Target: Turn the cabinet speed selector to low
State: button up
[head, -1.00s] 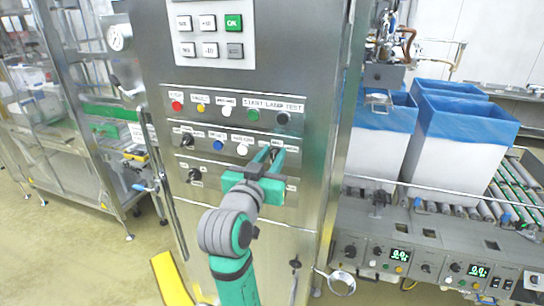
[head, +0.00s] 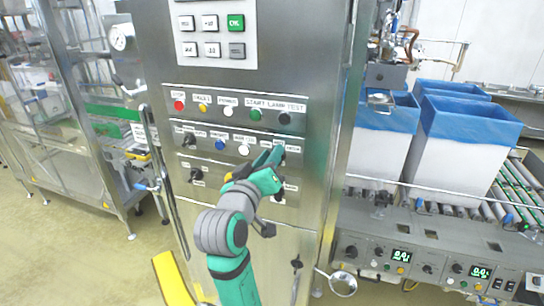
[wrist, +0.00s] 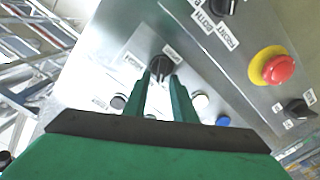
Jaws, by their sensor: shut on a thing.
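A black selector knob (wrist: 160,67) sits on the steel cabinet panel, with white labels beside it that I cannot read. In the wrist view my gripper (wrist: 160,80) has its two green fingers on either side of this knob, shut on it. In the head view my gripper (head: 274,155) reaches the right end of the second control row, seen nearly edge-on. Its fingers mostly hide the knob there. The way the knob points is hard to tell.
A red emergency stop (wrist: 278,69) on a yellow base and another black knob (wrist: 299,109) show in the wrist view. More selectors, such as one at the lower left (head: 196,175), and a row of buttons share the cabinet front (head: 225,125). Blue-lined boxes (head: 465,135) stand on rollers at right.

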jog(key=shift+a+f+n, duration=0.15)
jog(key=shift+n, duration=0.95)
jog(key=o, duration=0.7)
jog(key=shift+c, duration=0.2)
jog(key=v, duration=1)
jog(key=shift+s, duration=0.35)
